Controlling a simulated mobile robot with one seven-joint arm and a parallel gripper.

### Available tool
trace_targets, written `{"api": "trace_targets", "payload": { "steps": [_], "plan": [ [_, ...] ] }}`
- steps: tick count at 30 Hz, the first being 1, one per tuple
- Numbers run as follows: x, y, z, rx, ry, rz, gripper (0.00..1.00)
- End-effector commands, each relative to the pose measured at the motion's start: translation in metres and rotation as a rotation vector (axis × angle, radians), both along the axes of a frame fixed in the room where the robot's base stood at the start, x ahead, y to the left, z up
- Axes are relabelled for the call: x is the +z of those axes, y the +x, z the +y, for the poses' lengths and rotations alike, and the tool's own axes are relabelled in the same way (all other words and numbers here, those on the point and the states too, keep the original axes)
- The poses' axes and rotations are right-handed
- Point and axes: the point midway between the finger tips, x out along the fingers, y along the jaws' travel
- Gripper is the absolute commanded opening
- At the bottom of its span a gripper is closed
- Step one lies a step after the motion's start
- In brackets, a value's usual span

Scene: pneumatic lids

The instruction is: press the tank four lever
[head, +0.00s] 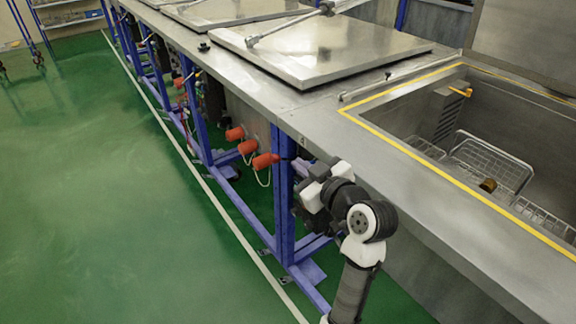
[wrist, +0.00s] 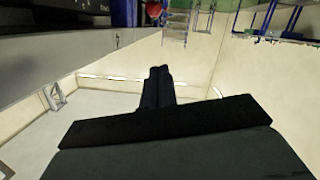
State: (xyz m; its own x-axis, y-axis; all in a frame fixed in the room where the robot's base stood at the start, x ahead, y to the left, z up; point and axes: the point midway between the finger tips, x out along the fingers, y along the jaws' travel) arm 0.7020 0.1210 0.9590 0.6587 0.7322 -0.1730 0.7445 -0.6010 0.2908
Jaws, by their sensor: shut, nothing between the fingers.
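Several orange-red lever handles stick out from the front of the tank row below the counter edge: the nearest (head: 265,160), a middle one (head: 248,147) and a farther one (head: 235,134). I cannot tell which belongs to tank four. In the head view my arm's end is beside the blue frame, to the right of the nearest handle; its fingers do not show clearly there. In the wrist view my gripper (wrist: 160,70) is shut and empty, its two dark fingers together. A red thing (wrist: 154,9) shows small at the top edge, apart from the fingertips; it may be a handle.
The steel counter (head: 280,100) runs along the tanks. The nearest tank is open, with a yellow-edged rim (head: 390,143) and wire baskets (head: 490,165) inside. A closed lid (head: 320,50) lies beyond it. Blue legs (head: 284,195) stand below. The green floor (head: 100,200) at left is clear.

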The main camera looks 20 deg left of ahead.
Motion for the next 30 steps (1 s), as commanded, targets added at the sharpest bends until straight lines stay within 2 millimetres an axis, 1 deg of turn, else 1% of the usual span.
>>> {"api": "trace_targets", "payload": {
  "steps": [2,6,17,20,22,30],
  "plan": [
    [-0.005,-0.001,-0.005,0.005,-0.01,0.011,0.0],
    [-0.009,-0.002,-0.008,0.009,-0.017,0.018,0.0],
    [-0.009,-0.001,-0.006,0.01,-0.017,0.018,0.0],
    [-0.009,0.004,-0.001,0.012,-0.017,0.021,0.0],
    [-0.011,0.01,0.007,0.012,-0.017,0.021,0.0],
    [-0.02,0.047,0.049,0.014,-0.018,0.021,0.0]
  ]
}}
